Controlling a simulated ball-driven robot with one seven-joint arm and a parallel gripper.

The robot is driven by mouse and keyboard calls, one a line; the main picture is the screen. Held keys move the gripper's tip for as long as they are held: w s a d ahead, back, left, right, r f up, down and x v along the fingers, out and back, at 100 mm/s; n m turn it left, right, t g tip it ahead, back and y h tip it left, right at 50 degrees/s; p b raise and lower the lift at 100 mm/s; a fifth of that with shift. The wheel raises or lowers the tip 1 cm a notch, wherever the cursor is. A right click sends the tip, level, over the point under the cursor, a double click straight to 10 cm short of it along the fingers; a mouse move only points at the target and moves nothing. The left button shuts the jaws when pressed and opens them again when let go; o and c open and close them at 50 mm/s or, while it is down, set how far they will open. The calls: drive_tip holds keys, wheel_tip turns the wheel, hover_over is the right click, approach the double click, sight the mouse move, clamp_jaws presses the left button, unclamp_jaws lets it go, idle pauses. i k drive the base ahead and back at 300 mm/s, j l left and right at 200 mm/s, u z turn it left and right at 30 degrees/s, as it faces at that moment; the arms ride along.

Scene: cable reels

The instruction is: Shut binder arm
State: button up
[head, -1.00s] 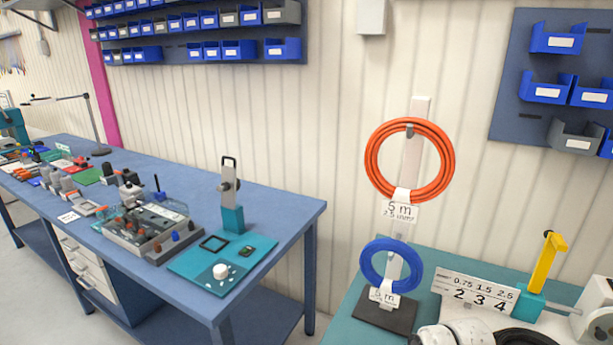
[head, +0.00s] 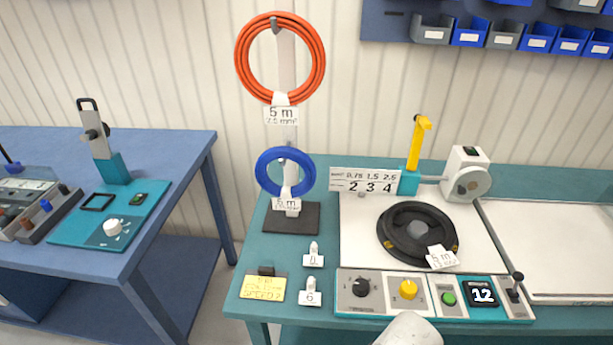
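A yellow arm (head: 416,142) stands upright on a teal block (head: 409,182) at the back of the teal bench, right of the number sign; it looks like the binder arm, raised. A black reel (head: 396,229) with a white tag (head: 442,257) lies flat on the white plate (head: 358,250) in front of it. A grey-white motor housing (head: 464,166) with a round disc stands to its right. A pale rounded part of my arm shows at the bottom edge. My gripper's fingers are not in view.
A stand holds an orange cable coil (head: 242,57) and a blue coil (head: 264,172) left of the plate. A control panel (head: 427,309) with knobs, a green button and a display reading 12 runs along the front edge. A white tray (head: 550,240) lies at right.

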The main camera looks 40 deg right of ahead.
sight(423, 124)
drive_tip(key=k+j+z, duration=0.1)
drive_tip(key=z, duration=0.3)
drive_tip(key=k+j+z, duration=0.1)
drive_tip(key=z, duration=0.25)
drive_tip(key=k+z, duration=0.15)
drive_tip(key=z, duration=0.25)
drive_tip(key=i+z, duration=0.15)
drive_tip(key=i, duration=0.25)
drive_tip(key=j, duration=0.15)
drive_tip(key=k+z, duration=0.05)
